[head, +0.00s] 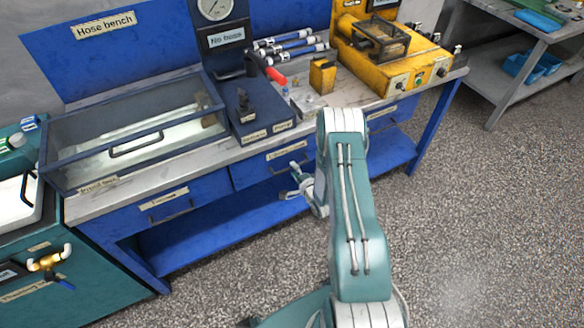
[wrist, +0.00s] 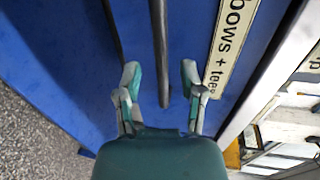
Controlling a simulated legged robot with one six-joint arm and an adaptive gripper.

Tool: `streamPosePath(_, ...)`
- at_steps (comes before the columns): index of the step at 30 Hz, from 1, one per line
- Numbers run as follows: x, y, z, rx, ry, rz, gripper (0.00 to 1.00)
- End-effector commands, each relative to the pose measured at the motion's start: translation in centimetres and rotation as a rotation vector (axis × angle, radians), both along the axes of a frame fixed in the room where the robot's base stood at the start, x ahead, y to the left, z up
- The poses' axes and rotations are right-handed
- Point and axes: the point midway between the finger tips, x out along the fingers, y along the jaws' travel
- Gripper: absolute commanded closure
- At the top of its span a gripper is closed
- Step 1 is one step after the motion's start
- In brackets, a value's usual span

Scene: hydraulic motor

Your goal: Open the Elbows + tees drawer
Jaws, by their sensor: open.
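The Elbows + tees drawer shows in the wrist view as a blue front (wrist: 185,25) with a cream label (wrist: 232,40), partly cut off, reading "bows + tees". Its grey bar handle (wrist: 159,45) runs down from the top edge and ends between my fingers. In the head view the blue drawer front (head: 262,170) is in the middle of the hose bench and looks closed. My gripper (wrist: 161,85) is open, one finger on each side of the handle's end in the picture. I see no contact. In the head view my gripper (head: 296,183) is just before the drawer, partly behind my arm.
Another blue drawer (head: 190,208) is to the left. A glass-lidded box (head: 75,150) and a yellow machine (head: 390,65) stand on the bench top. A blue lower shelf (head: 200,235) runs below the drawers. The speckled floor (head: 480,200) at right is clear.

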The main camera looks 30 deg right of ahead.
Motion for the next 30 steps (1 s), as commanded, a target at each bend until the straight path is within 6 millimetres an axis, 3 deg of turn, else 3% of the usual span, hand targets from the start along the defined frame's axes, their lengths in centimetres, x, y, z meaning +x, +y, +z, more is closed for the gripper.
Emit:
streamPosePath(6, 1.8, 0.3, -0.4, -0.003, 0.001, 0.001, 0.49)
streamPosePath(14, 2.0, 0.2, -0.4, -0.001, 0.002, 0.0, 0.49)
streamPosePath(18, 2.0, 0.2, -0.4, -0.001, 0.002, 0.0, 1.0)
streamPosePath(30, 1.8, 0.1, -0.6, -0.001, 0.006, -0.004, 1.0)
